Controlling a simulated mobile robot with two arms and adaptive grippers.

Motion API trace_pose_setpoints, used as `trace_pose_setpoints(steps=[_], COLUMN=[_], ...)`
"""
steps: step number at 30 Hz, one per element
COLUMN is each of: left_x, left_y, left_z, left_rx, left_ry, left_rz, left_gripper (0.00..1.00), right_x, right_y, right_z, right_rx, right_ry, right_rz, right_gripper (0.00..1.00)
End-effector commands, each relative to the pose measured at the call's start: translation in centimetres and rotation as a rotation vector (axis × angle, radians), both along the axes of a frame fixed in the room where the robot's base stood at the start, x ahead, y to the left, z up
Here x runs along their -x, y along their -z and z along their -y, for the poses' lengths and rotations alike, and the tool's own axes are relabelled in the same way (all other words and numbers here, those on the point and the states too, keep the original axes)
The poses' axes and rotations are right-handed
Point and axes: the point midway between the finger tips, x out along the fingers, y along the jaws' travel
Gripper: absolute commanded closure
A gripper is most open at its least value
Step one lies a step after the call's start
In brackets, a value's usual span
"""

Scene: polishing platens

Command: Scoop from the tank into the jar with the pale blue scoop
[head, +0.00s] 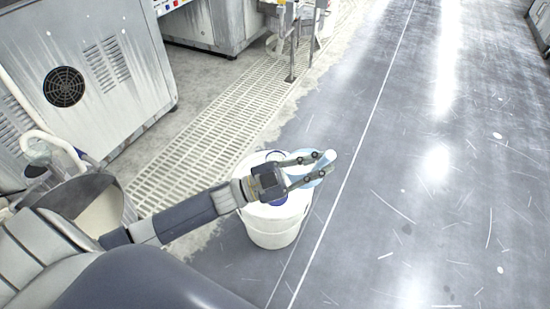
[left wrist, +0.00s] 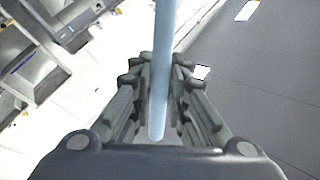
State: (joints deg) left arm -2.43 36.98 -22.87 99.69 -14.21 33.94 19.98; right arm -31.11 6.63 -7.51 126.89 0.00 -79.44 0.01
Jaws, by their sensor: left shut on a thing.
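My left gripper (head: 322,166) is shut on the pale blue scoop (head: 325,163), above the white bucket. In the left wrist view, the scoop's pale blue handle (left wrist: 161,75) runs between the fingers. The scoop's bowl is not clear in either view. A round grey tank (head: 118,203) with pale contents stands at the lower left, partly hidden by my arm. A blue-edged thing (head: 279,202), perhaps the jar, shows at the bucket top, mostly behind my gripper. My right gripper is not in view.
The white bucket (head: 272,238) stands on the floor under my gripper. A pale grating (head: 200,165) runs along the floor. Grey machine cabinets (head: 85,70) stand at the left and back. A clear vessel with a pale hose (head: 50,139) is near the tank. The right floor is open.

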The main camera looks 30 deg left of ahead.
Motion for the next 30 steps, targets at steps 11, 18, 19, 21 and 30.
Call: trace_pose_setpoints(steps=[11, 18, 19, 21, 30], left_x=[0.03, 0.05, 0.05, 0.07, 0.1], left_y=[-0.52, -0.71, -0.73, -0.79, -1.04], left_z=[0.03, 0.03, 0.03, 0.03, 0.04], left_rx=[0.014, 0.024, 0.025, 0.028, 0.038], left_ry=[0.002, 0.003, 0.003, 0.003, 0.004], left_rz=[0.004, 0.002, 0.002, 0.002, 0.0], left_gripper=[1.0, 1.0, 1.0, 1.0, 1.0], right_x=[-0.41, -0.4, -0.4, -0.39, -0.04], right_y=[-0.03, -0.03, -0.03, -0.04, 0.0], right_z=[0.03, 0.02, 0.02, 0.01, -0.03], right_rx=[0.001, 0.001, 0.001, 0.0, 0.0], right_ry=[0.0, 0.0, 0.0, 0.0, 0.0], right_rz=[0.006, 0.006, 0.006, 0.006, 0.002], right_gripper=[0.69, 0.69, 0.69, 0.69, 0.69])
